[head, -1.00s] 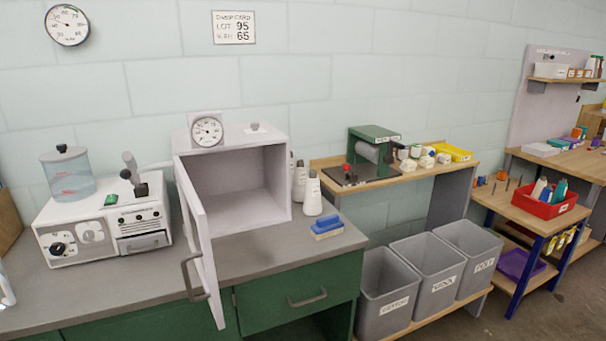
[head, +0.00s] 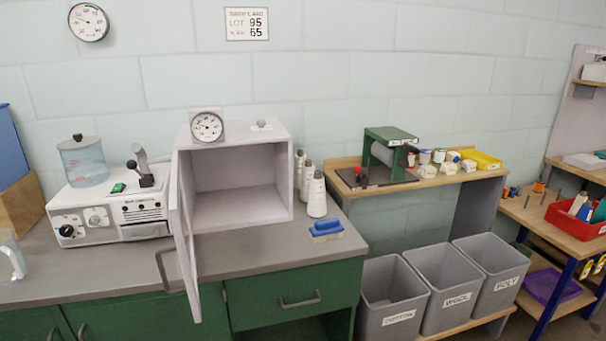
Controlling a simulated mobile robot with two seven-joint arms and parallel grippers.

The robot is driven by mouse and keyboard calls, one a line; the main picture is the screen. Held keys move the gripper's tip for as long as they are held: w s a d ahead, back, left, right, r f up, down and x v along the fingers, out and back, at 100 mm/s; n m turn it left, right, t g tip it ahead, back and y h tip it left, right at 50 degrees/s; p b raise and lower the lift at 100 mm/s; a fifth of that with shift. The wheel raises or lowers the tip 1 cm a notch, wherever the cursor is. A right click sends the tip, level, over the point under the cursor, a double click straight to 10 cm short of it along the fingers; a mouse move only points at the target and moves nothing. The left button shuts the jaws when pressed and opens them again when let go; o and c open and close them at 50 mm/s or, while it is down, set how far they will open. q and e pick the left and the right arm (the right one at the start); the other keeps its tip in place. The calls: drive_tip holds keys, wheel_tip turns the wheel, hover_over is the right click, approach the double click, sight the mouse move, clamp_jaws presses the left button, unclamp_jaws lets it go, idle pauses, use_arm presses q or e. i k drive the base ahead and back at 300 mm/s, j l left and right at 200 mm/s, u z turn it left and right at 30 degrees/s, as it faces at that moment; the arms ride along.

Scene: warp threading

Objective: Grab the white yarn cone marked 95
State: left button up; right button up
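I cannot make out a cone marked 95. Small white pieces, possibly yarn cones or spools, stand on the wooden shelf, among them a white piece (head: 427,171) at the front and another white piece (head: 468,166) to its right. Any numbers on them are too small to read. Several white bottle-like shapes, the nearest a white tapered container (head: 317,196), stand on the grey counter right of the open box. A wall card (head: 247,23) reads LOT 95 and 65. Neither of my grippers is in view.
A pale box (head: 235,208) stands open and empty, its door swung toward me past the counter edge. A blue brush-like block (head: 326,231) lies on the grey counter (head: 270,255). A green-framed device (head: 388,155) stands on the shelf. Grey bins (head: 440,285) stand below it.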

sight(300, 158)
drive_tip(key=i+l+u, duration=0.1)
drive_tip(key=u, duration=0.35)
drive_tip(key=l+u, duration=0.45)
drive_tip(key=i+l+u, duration=0.2)
drive_tip(key=l, duration=0.3)
drive_tip(key=l+u, duration=0.2)
drive_tip(key=l, duration=1.4)
drive_tip(key=i+u, duration=0.05)
